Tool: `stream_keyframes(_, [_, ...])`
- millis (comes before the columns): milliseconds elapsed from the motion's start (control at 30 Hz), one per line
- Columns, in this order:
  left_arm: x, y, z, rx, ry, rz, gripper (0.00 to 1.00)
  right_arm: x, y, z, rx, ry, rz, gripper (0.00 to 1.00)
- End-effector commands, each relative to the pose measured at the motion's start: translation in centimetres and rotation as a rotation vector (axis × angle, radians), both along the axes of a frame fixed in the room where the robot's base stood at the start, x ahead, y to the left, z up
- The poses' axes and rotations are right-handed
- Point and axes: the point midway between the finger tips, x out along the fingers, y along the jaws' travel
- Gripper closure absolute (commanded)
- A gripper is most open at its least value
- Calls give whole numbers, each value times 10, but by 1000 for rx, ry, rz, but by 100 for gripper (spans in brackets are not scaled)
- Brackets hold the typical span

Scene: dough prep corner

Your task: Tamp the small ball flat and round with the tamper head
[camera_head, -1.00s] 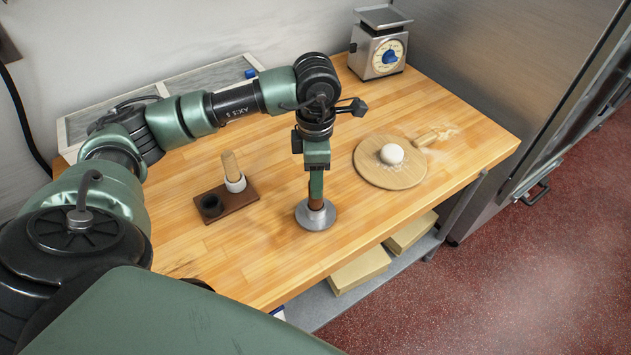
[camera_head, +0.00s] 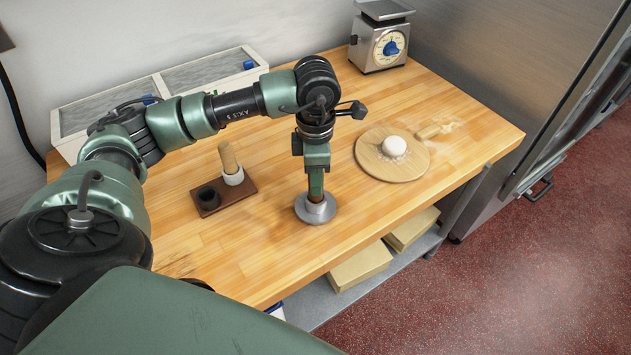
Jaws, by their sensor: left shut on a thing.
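My left gripper (camera_head: 316,188) is shut on the tamper's handle and points down over the front of the table. The tamper head (camera_head: 315,209) is a round grey metal disc below the gripper. I cannot tell whether it touches the tabletop. The small white ball (camera_head: 394,146) sits on a round wooden board (camera_head: 378,171), to the right of the tamper and apart from it. The ball looks rounded and a little low. My right gripper is not in view.
A brown holder (camera_head: 225,196) with a dark cup and a wooden-handled tool (camera_head: 229,160) stands left of the gripper. A scale (camera_head: 380,42) stands at the back. A small wooden piece (camera_head: 428,132) lies in flour beside the board. Lidded bins (camera_head: 110,104) line the wall.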

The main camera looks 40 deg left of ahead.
Motion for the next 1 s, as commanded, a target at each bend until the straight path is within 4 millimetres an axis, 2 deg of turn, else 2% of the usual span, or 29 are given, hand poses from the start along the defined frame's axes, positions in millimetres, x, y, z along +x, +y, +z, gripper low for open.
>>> stream_keyframes(333, [0,0,4,0,-1,0,100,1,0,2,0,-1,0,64])
stream_keyframes(800, [1,0,37,0,-3,1,100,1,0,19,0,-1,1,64])
stream_keyframes(1000, [0,0,42,-1,-2,0,100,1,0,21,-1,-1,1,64])
